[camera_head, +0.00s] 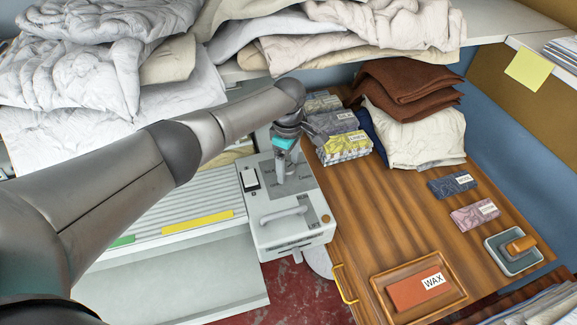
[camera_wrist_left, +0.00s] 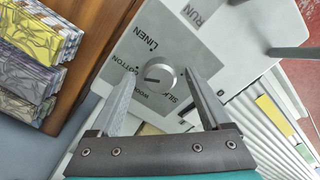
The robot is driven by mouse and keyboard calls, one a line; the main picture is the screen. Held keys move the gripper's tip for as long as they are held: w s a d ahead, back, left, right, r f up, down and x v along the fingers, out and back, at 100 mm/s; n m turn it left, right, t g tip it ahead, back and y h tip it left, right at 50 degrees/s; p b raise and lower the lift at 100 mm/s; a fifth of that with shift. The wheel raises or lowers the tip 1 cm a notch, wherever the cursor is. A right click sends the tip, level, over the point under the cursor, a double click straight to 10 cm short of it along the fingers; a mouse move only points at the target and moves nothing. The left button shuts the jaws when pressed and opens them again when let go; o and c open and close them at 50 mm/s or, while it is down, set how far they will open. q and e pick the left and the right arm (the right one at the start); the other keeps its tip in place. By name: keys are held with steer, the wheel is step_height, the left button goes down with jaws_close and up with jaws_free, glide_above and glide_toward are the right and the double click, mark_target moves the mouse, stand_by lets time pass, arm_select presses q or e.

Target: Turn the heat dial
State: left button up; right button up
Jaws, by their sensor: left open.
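The heat dial (camera_wrist_left: 160,81) is a small round grey knob with a dark line, on the ironer's light grey control panel (camera_wrist_left: 135,50). Labels around it read LINEN, SILK and, partly hidden, what look like COTTON and WOOL. My left gripper (camera_wrist_left: 159,76) is open, its two fingers on either side of the dial in the wrist view. I cannot tell whether they touch it. In the head view, my left gripper (camera_head: 283,172) points down over the control box (camera_head: 312,238) and hides the dial. My right gripper is not in view.
A bar handle (camera_head: 284,218) and a rocker switch (camera_head: 250,178) sit on the control box near the gripper. Labelled cloth bundles (camera_head: 346,147) lie just right. A wax tray (camera_head: 375,280) stands on the wooden table. Piled linen (camera_head: 80,70) is at the back left.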

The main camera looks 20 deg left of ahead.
arm_select(q)
steer(key=shift+f, duration=0.1)
steer(key=shift+c, duration=0.2)
jaws_close()
stand_by(0.5)
